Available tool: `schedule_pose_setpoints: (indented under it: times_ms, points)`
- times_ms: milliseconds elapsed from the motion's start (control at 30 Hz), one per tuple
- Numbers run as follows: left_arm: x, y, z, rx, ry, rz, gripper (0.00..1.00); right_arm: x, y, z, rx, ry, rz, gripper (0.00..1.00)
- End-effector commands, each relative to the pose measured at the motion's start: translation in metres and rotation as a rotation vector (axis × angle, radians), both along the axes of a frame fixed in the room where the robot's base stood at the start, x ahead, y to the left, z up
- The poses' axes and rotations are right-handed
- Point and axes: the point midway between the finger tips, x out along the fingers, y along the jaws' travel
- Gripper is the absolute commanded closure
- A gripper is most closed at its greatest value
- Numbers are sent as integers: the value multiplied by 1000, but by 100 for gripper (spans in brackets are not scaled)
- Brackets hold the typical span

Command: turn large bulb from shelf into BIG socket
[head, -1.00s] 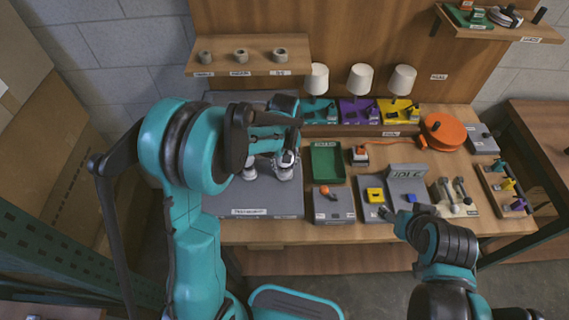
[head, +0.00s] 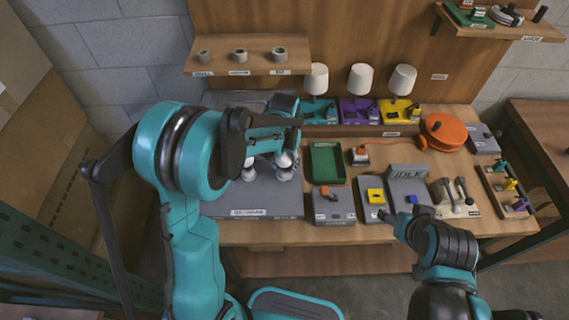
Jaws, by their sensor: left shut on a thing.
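My left gripper (head: 287,143) is over the grey board (head: 250,212) on the left of the table. It is shut on a white, rounded bulb (head: 285,160), which looks upright; the fingers hide its upper part. I cannot tell whether the bulb sits in a socket, and no BIG label is readable there. A second white, rounded part (head: 248,173) stands just left of it, partly hidden by my arm. The wall shelf (head: 222,69) holds three grey ring holders (head: 240,55) with no bulb in them.
A green tray (head: 327,163) and a grey box with an orange knob (head: 333,206) are right of the board. Three white-shaded lamps (head: 361,79) stand behind. A grey IDLE panel (head: 407,184) and an orange reel (head: 443,130) are farther right.

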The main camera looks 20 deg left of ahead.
Motion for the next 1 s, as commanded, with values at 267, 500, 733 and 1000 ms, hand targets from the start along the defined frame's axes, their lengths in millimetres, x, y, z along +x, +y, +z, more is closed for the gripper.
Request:
schedule_pose_setpoints:
  times_ms: [267,500,733,1000]
  points:
    - [0,-1,-2,0,0,-428,77,0,0,-8,0,0,0,38]
    - [0,-1,-1,0,0,-439,32,0,0,-7,0,0,0,38]
    - [0,-1,2,0,0,-437,32,0,0,-7,0,0,0,38]
    - [0,-1,46,0,0,-437,32,0,0,-7,0,0,0,38]
